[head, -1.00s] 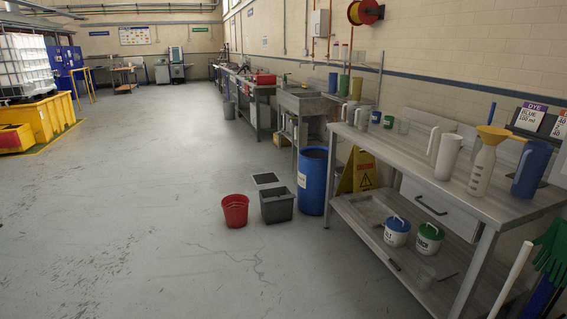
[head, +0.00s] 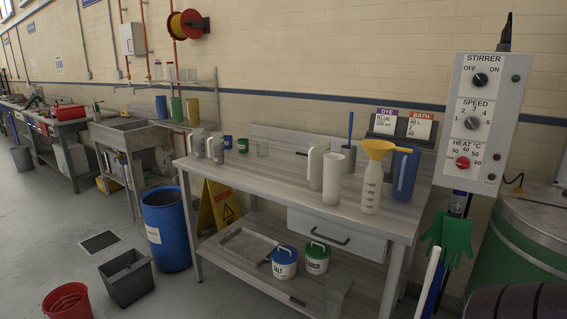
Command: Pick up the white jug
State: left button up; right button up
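A white jug (head: 334,182) stands upright on the top of the grey workbench (head: 265,180), right of its middle. A blue jug (head: 403,174) is beside the bottle. Neither of my grippers shows in the head view.
A blue drum (head: 165,230), a grey bin (head: 127,277) and a red bucket (head: 68,302) stand on the floor left of the bench. A stirrer control box (head: 479,120) and a large drum (head: 525,240) are at the right. Lidded tubs (head: 285,264) sit on the lower shelf.

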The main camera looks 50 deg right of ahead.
aim_at(318, 147)
jog(key=i+z, duration=0.15)
jog(key=i, duration=0.5)
jog(key=i+j+z, duration=0.1)
jog(key=i, duration=0.5)
jog(key=i+z, duration=0.45)
jog(key=i+j+z, duration=0.1)
jog(key=i+z, duration=0.35)
jog(key=i, duration=0.1)
